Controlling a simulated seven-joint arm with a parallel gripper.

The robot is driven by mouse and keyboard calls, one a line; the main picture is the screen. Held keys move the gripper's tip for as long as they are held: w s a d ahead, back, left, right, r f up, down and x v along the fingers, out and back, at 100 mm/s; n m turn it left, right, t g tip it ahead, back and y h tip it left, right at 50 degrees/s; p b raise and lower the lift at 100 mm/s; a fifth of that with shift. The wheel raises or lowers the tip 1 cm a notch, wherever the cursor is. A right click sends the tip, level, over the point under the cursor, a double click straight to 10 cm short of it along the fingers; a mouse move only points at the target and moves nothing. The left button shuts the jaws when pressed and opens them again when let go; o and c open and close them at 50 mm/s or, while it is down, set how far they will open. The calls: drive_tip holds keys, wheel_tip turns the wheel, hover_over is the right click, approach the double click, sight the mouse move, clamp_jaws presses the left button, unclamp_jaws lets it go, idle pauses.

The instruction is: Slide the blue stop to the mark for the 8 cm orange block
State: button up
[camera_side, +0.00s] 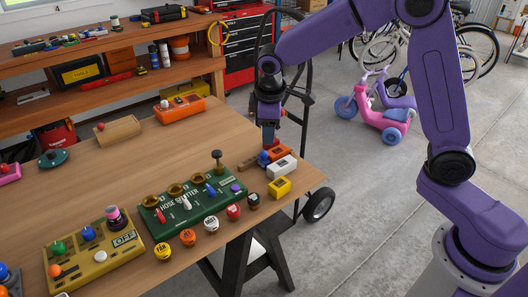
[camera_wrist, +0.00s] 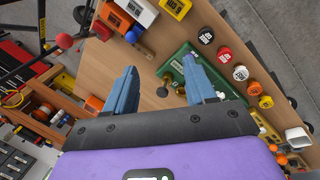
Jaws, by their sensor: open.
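A small blue piece, which looks like the stop, shows in the side view (camera_side: 263,158) at the table's right end, just below my gripper (camera_side: 268,142). A small blue spot also shows in the wrist view (camera_wrist: 130,37), beyond the left finger. The orange block (camera_side: 280,153) lies right beside the blue piece, and shows in the wrist view (camera_wrist: 115,18). A brown wooden piece (camera_side: 249,164) lies to the left. I cannot make out the marks. In the wrist view my gripper (camera_wrist: 163,82) has its two fingers apart, with nothing held between them.
A white block (camera_side: 281,168) and a yellow box (camera_side: 280,188) stand close by at the table's right edge. The green hose splitter panel (camera_side: 190,205) with knobs and levers is to the left. Bare tabletop (camera_side: 190,150) lies behind the panel.

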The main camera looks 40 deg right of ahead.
drive_tip(key=w+d+f+h, duration=0.1)
drive_tip(key=w+d+f, duration=0.15)
drive_tip(key=w, duration=0.45)
approach(264, 153)
drive_tip(key=shift+m, duration=0.4)
drive_tip(key=x, duration=0.9)
drive_tip(key=shift+d, duration=0.1)
